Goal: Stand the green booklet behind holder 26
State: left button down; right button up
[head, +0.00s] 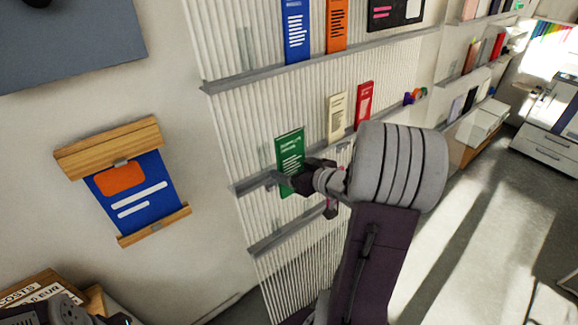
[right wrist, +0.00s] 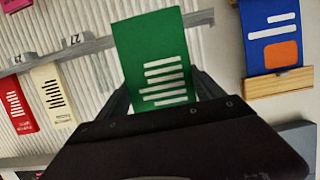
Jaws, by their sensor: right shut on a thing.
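The green booklet (head: 290,148) with white text lines is upright and slightly tilted in front of the ribbed wall rack, near the left end of the middle rail (head: 252,183). My right gripper (head: 290,180) is shut on its lower part. The right wrist view shows the green booklet (right wrist: 155,55) between the two fingers, with the rail (right wrist: 95,47) behind it. I cannot tell whether the booklet touches the rail. I cannot read a number 26; the booklet and gripper cover part of the rail. My left gripper is not in view.
A cream booklet (head: 337,117) and a red booklet (head: 364,104) stand farther right on the same rail. Blue (head: 297,30) and orange (head: 337,25) booklets stand on the rail above. A wooden-framed blue poster (head: 130,185) hangs to the left. A lower rail (head: 275,240) looks empty.

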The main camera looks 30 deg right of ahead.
aim_at(264, 152)
jog(key=shift+w+a+f, duration=0.1)
jog(key=shift+w+a, duration=0.05)
jog(key=shift+w, duration=0.25)
jog(key=w, duration=0.3)
jog(key=w+b, duration=0.1)
jog(key=w, duration=0.2)
jog(key=w+a+b, duration=0.1)
jog(key=w, duration=0.3)
jog(key=shift+f, duration=0.35)
jog(key=shift+w+f, duration=0.15)
jog(key=shift+w, duration=1.1)
jog(key=shift+p, duration=0.35)
jog(key=shift+f, duration=0.1)
jog(key=shift+s+f+b, duration=0.1)
jog(key=shift+f+b, duration=0.3)
jog(key=shift+f, duration=0.05)
jog(key=shift+f, duration=0.1)
